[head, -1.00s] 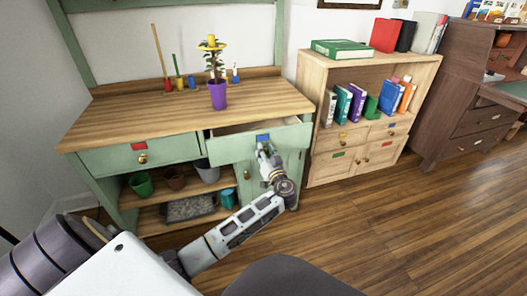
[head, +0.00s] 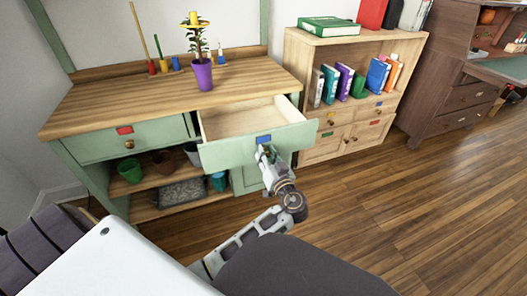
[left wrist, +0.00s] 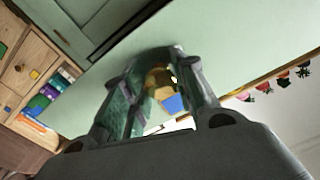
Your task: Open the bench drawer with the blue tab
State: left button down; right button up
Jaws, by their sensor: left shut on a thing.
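The green bench drawer (head: 225,154) with the blue tab (head: 263,139) stands well out from the bench, and its bare wooden inside shows. My left gripper (head: 265,154) is at the drawer front, just below the blue tab. In the left wrist view its fingers (left wrist: 165,95) are closed around the brass knob (left wrist: 157,80), with the blue tab (left wrist: 173,103) right beside it. The fingers hide part of the knob. My right gripper is not in view.
The bench's other drawer, with a red tab (head: 125,130), is shut. A purple plant pot (head: 202,75) stands on the bench top. A wooden bookcase (head: 345,50) stands close on the right. The wooden floor in front is clear.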

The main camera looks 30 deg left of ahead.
aim_at(267, 132)
pick_arm(q)
jog(key=c, duration=1.1)
grip_release()
jog(key=shift+r, duration=5)
jog(key=shift+d, duration=0.1)
